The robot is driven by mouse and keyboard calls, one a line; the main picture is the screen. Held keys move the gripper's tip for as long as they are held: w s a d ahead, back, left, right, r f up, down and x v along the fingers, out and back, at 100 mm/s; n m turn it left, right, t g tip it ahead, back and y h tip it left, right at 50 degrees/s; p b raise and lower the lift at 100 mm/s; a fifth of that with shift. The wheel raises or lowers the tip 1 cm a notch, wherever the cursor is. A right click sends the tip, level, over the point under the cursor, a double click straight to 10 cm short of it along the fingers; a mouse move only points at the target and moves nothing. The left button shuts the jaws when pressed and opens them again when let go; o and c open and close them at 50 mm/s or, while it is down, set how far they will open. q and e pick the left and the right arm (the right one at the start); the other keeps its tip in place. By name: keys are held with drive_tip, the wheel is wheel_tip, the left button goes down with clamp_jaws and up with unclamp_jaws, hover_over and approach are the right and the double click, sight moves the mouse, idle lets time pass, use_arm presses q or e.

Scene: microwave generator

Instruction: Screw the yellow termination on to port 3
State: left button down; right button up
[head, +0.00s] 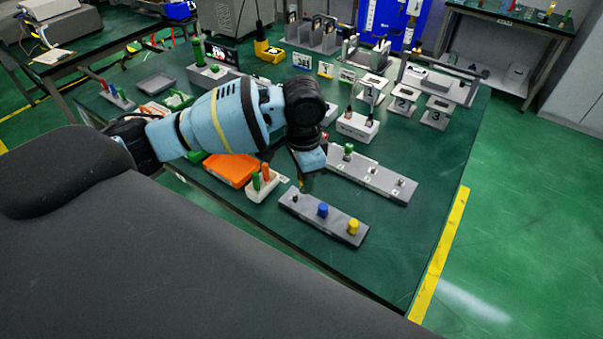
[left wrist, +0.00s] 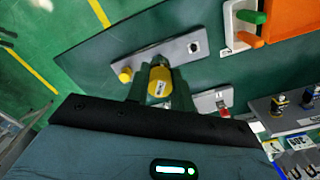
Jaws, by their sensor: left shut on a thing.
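My left gripper (left wrist: 160,84) is shut on a yellow piece (left wrist: 160,80) with a small white label. In the head view my left gripper (head: 307,181) hangs above the back left part of a grey bar (head: 338,224). The bar has a dark post (head: 295,197) at its left, a blue cap (head: 323,210) in the middle and a yellow cap (head: 353,227) at its right. In the left wrist view the bar (left wrist: 176,53) shows its yellow cap (left wrist: 125,75) and dark post (left wrist: 195,47); the blue cap is hidden. Port numbers are unreadable. My right gripper is not in view.
A second grey bar (head: 385,184) stands behind, with a green cap (head: 348,149) and small ports. A white holder (head: 262,186) with orange and green pieces and an orange tray (head: 231,170) lie to the left. The table's front right is clear.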

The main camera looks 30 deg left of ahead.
use_arm(q)
drive_tip(key=s+d+r+n, duration=0.2)
drive_tip(key=s+r+n, duration=0.1)
drive_tip(key=s+n, duration=0.2)
drive_tip(key=shift+s+d+r+n, duration=0.25)
drive_tip(key=shift+r+n, duration=0.1)
drive_tip(key=shift+n, duration=1.05)
drive_tip(key=shift+w+d, duration=0.1)
